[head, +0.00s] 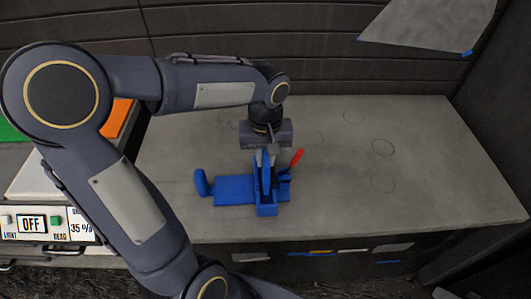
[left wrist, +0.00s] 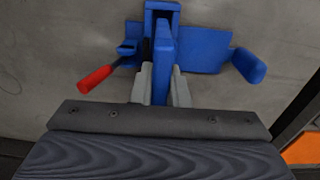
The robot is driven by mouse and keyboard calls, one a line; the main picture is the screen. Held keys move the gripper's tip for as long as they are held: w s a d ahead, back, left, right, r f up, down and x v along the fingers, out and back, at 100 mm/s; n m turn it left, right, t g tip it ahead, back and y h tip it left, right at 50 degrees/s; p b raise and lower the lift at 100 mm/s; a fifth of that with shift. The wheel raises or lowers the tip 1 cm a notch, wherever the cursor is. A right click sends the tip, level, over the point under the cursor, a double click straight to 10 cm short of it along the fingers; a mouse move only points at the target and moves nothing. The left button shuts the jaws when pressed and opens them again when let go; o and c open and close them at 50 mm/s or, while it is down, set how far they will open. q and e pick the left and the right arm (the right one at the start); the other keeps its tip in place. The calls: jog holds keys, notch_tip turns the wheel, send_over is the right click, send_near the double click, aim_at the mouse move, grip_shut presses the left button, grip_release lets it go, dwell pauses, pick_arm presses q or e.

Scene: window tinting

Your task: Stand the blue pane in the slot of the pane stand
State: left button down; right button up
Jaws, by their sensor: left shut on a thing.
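My left gripper (head: 265,152) points down over the workbench, shut on the blue pane (head: 265,171). In the left wrist view the pane (left wrist: 161,62) shows as a narrow upright slab between the grey fingers (left wrist: 160,88). The blue pane stand (head: 267,210) is directly below and around the pane's lower part; it also shows in the left wrist view (left wrist: 163,7). The pane looks lined up with the stand's slot. Its lower edge is hidden, so I cannot tell how deep it sits. My right gripper is not in view.
A red handle (head: 297,157) sticks up beside the stand's right side. A flat blue plate (head: 234,189) and rounded blue end piece (head: 201,182) lie to its left. The grey bench (head: 430,160) is clear at the right. A control panel (head: 40,223) is at the left.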

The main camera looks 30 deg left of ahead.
pick_arm(q)
jog(key=shift+f+b, duration=1.95)
jog(key=shift+f, duration=0.75)
jog(key=c, duration=0.8)
grip_release()
jog(key=shift+c, duration=0.2)
jog(key=shift+r, duration=0.15)
jog(key=shift+r+p, duration=3.25)
jog(key=shift+r, duration=0.65)
